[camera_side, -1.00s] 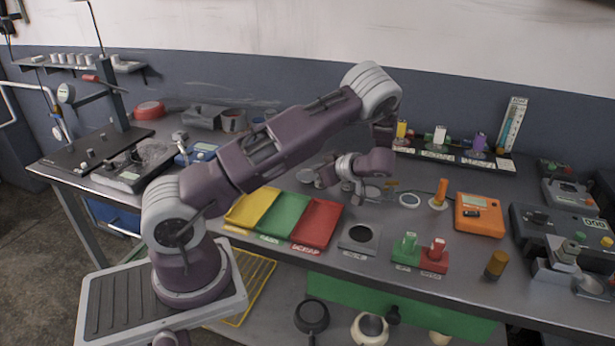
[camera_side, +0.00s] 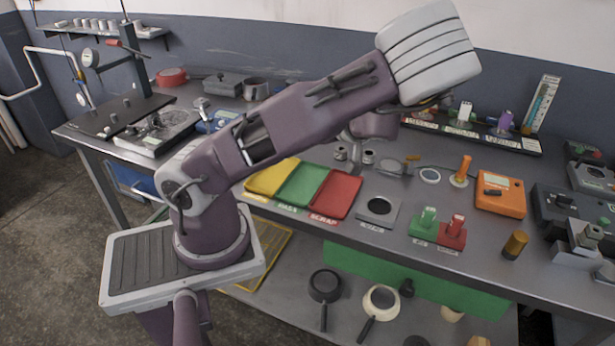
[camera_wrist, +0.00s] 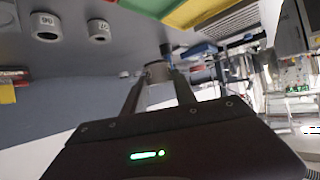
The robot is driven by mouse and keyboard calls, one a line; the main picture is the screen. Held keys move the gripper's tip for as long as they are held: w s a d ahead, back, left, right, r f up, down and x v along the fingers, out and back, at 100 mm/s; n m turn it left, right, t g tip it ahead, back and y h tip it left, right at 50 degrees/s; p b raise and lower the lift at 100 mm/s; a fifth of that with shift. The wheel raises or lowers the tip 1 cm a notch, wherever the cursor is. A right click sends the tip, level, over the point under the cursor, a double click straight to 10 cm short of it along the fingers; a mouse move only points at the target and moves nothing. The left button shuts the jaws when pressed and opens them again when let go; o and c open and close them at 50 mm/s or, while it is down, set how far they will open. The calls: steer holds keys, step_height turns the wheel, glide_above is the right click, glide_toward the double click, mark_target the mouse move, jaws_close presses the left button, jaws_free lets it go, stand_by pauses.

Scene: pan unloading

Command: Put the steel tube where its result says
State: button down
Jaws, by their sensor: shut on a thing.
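In the wrist view my gripper (camera_wrist: 158,88) is shut on a short grey-brown cylinder, the steel tube (camera_wrist: 158,72), held between the fingertips. In the side view my forearm hides the fingers and the tube; only part of my wrist shows behind it. The yellow tray (camera_side: 272,177), the green PASS tray (camera_side: 300,184) and the red SCRAP tray (camera_side: 335,194) lie side by side on the bench. All three look empty. I cannot read a result for the tube.
Short grey tubes (camera_side: 368,158) stand behind the trays; two numbered ones (camera_wrist: 45,27) show in the wrist view.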

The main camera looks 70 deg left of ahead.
mark_target(313, 178)
steer(key=shift+m+t, duration=0.3)
steer(key=f, duration=0.3)
steer(key=s+d+f, duration=0.1)
steer(key=f, duration=0.2)
steer(key=s+f, duration=0.1)
steer(key=f, duration=0.2)
steer(key=shift+d+f, duration=0.15)
steer(key=shift+d, duration=0.15)
steer(key=shift+f, duration=0.15)
steer(key=c, duration=1)
jaws_free()
